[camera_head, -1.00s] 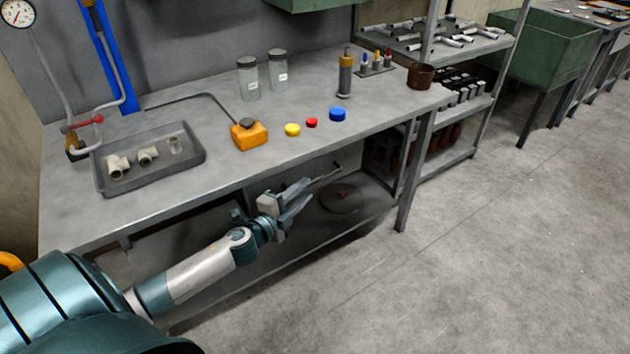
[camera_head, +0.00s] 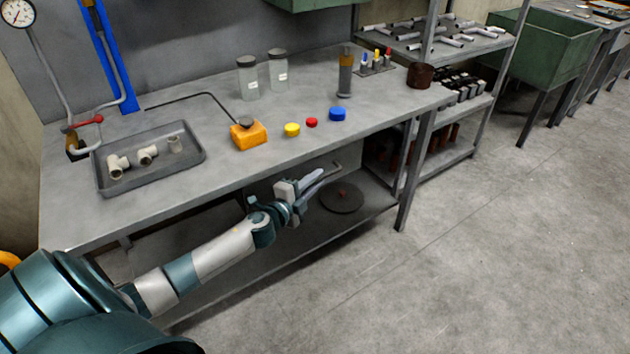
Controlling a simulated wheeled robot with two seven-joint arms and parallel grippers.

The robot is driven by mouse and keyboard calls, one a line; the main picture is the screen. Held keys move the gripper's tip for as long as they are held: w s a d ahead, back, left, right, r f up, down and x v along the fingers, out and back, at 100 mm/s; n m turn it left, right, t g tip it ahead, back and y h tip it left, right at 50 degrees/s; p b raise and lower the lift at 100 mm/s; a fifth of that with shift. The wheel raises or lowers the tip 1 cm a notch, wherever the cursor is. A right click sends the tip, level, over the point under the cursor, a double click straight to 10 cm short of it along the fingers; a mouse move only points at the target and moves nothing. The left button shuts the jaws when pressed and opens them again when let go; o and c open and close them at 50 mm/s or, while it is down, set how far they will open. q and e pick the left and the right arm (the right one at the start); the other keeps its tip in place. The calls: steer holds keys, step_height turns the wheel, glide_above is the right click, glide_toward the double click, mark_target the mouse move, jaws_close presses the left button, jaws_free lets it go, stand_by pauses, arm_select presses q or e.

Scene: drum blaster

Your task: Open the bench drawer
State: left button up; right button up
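The bench drawer sits under the front edge of the grey bench top; its front is in shadow and largely hidden behind my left gripper. A thin metal handle (camera_head: 335,168) sticks out there. My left gripper (camera_head: 320,178) is in front of the drawer, just below the bench edge, with its fingers apart and pointing right toward the handle. The fingertips overlap the handle's near end in the picture; I cannot tell whether they touch it. The drawer looks shut. My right gripper is not in view.
The bench top (camera_head: 230,185) carries a grey tray (camera_head: 190,163) with pipe fittings, an orange block (camera_head: 250,136), coloured caps and glass jars (camera_head: 248,80). A round dark disc (camera_head: 341,198) lies on the lower shelf. The floor at right is clear.

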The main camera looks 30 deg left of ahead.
arm_select(q)
jaws_close()
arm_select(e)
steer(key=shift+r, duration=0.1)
arm_select(q)
steer(key=shift+d, duration=0.1)
